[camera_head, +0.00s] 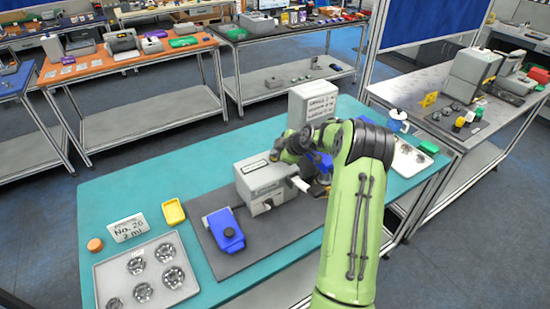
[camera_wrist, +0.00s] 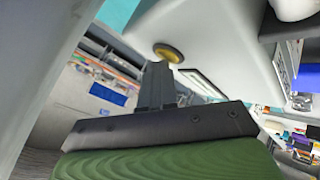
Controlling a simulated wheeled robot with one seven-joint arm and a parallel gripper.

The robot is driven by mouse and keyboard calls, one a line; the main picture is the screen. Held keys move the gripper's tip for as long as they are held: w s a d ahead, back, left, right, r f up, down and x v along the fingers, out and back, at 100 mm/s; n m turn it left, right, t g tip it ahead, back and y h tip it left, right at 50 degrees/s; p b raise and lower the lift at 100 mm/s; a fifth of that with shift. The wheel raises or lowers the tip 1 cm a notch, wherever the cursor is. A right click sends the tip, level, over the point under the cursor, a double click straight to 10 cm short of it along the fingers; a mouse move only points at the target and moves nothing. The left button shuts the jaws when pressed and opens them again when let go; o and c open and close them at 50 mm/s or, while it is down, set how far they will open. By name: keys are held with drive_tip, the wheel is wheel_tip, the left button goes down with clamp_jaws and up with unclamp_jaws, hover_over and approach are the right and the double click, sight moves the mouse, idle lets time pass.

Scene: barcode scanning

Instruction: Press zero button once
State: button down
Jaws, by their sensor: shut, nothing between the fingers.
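A grey box-shaped machine (camera_head: 258,180) with a label strip on its top stands on the dark mat. In the wrist view, a grey housing (camera_wrist: 225,35) fills the upper part. It carries a round yellow button (camera_wrist: 168,52) and a pale rectangular panel (camera_wrist: 202,83). No zero marking is readable. My gripper (camera_wrist: 158,68) is shut and empty. Its fingertips appear just below the yellow button in the wrist view; I cannot tell whether they touch it. In the head view, my arm reaches over the machine's right side and hides part of that area.
A blue device (camera_head: 227,232) lies on the dark mat (camera_head: 262,244). A yellow tray (camera_head: 173,212), a sign card (camera_head: 128,228), an orange round item (camera_head: 95,245) and a metal-part tray (camera_head: 190,292) are at left. A white box (camera_head: 311,103) stands behind; another parts tray (camera_head: 408,160) is right.

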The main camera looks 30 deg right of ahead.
drive_tip(key=shift+r, duration=0.8)
drive_tip(key=shift+r, duration=0.15)
drive_tip(key=shift+r+p, duration=1.1)
drive_tip(key=shift+r, duration=1.3)
